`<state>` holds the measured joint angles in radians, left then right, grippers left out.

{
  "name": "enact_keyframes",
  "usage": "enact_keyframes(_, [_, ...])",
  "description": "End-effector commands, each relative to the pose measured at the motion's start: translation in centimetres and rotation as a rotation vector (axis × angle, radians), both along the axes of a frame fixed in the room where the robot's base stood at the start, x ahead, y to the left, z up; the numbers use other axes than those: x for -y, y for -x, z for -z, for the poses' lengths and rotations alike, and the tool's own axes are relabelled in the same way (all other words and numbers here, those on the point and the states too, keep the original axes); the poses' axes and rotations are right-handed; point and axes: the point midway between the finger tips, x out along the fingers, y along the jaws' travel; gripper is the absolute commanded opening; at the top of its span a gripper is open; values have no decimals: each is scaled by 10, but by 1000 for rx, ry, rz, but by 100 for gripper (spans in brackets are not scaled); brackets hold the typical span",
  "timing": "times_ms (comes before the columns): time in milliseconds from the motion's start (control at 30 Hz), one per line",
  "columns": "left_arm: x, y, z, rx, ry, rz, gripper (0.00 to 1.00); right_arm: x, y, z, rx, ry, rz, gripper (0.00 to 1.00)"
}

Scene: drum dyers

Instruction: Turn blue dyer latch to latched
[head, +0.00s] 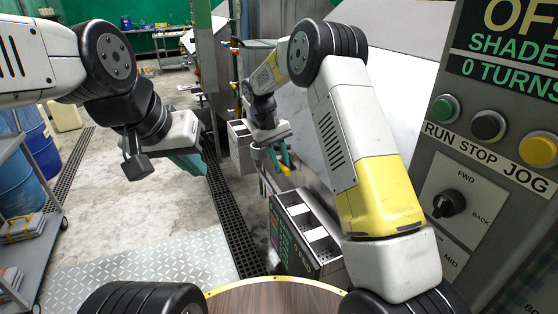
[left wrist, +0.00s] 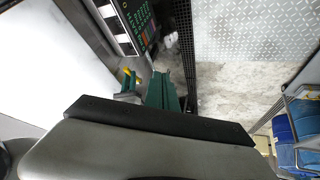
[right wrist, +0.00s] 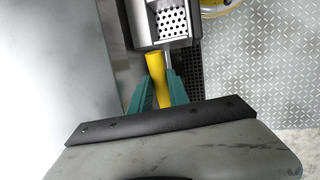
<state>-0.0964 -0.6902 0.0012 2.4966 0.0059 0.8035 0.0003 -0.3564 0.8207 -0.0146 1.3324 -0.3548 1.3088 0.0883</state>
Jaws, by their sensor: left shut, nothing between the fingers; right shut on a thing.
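My right gripper (head: 282,158) is shut on a yellow handle (right wrist: 153,68), which sits between its teal fingers (right wrist: 155,92). The handle's yellow tip also shows in the head view (head: 286,171). Whether the handle is part of the blue dyer latch, I cannot tell. No part clearly marked as that latch shows. My left gripper (head: 190,163) is shut and empty, apart from the right gripper and left of it in the head view. Its teal fingers (left wrist: 161,92) are together in the left wrist view.
A dark rack with pale compartments (head: 307,232) stands below the right gripper. A control panel (head: 480,150) with buttons and a knob fills the right. Blue drums (head: 38,145) and a grey cart (head: 40,225) stand at left. Between them the floor is open, with drain grates (head: 232,225).

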Motion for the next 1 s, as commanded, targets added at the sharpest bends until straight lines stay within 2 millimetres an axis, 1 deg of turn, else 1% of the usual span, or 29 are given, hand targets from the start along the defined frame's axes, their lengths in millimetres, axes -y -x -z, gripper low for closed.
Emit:
enact_keyframes(167, [7,-8,14,-113,39,-25,0,0,0,0,-1,0,0,0])
enact_keyframes(467, [32,-33,57,-459,193,-109,0,0,0,0,-1,0,0,0])
enact_keyframes(767, [59,-58,101,-799,403,-201,0,0,0,0,-1,0,0,0])
enact_keyframes(1000, [79,-80,136,-1056,610,-277,0,0,0,0,0,0,0,0])
